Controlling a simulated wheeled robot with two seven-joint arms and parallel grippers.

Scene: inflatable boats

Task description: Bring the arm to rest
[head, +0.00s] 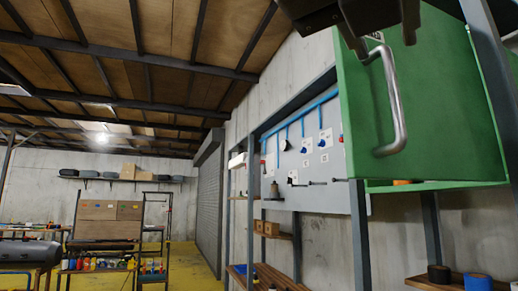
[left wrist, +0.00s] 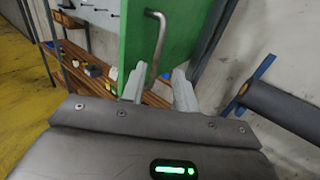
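My left gripper (head: 382,36) shows dark at the top edge of the head view, partly cut off, in front of the upper part of a green cabinet door (head: 440,100). The door has a silver bar handle (head: 396,105). In the left wrist view, the two pale fingers of my left gripper (left wrist: 158,80) stand apart with nothing between them. The handle (left wrist: 155,45) lies beyond the fingertips and looks clear of them. My right gripper does not show.
A dark cylinder (left wrist: 285,108) with a blue strip shows at the wrist view's right.

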